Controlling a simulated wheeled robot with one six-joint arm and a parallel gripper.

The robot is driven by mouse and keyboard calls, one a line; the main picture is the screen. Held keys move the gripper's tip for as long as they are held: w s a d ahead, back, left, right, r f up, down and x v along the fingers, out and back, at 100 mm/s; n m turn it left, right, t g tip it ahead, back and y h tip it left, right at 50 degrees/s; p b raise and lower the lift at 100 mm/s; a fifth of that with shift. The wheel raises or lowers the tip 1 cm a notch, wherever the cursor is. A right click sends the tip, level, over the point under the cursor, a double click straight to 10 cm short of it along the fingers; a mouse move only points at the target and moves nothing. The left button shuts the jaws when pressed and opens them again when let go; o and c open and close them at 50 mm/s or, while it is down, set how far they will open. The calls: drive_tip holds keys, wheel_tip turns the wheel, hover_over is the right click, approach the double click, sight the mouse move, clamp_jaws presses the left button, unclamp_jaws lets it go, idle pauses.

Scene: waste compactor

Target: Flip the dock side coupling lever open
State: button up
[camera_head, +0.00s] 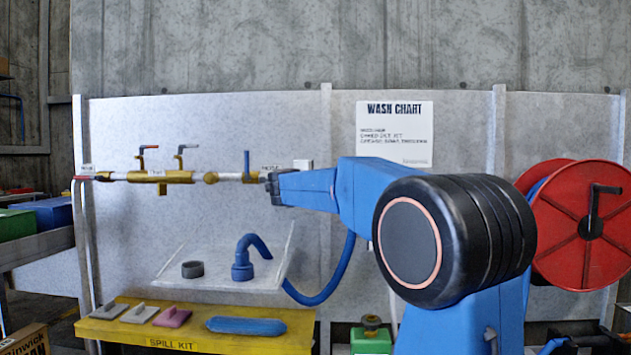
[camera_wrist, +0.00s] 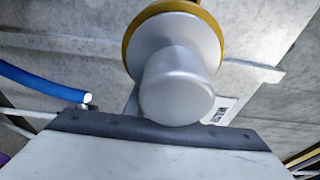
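A brass pipe run (camera_head: 160,177) crosses the back panel in the head view. I cannot tell which is the dock side coupling lever. My gripper (camera_head: 271,188) is at the pipe's right end, just right of the blue lever. In the wrist view, a silver cylinder with a brass ring (camera_wrist: 178,85) is close in front of my gripper (camera_wrist: 160,130). Its fingers and any contact are unclear.
A blue hose (camera_head: 335,280) hangs below my arm. A red hose reel (camera_head: 585,225) stands at right. A clear tray (camera_head: 165,284) holds a dark ring (camera_head: 192,269) and a blue bent fitting (camera_head: 243,262). Below it is a yellow spill kit shelf (camera_head: 105,328) with several flat pieces.

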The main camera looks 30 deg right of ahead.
drive_tip(key=shift+o, duration=0.6)
drive_tip(key=shift+s+a, duration=0.15)
drive_tip(key=v, duration=1.7)
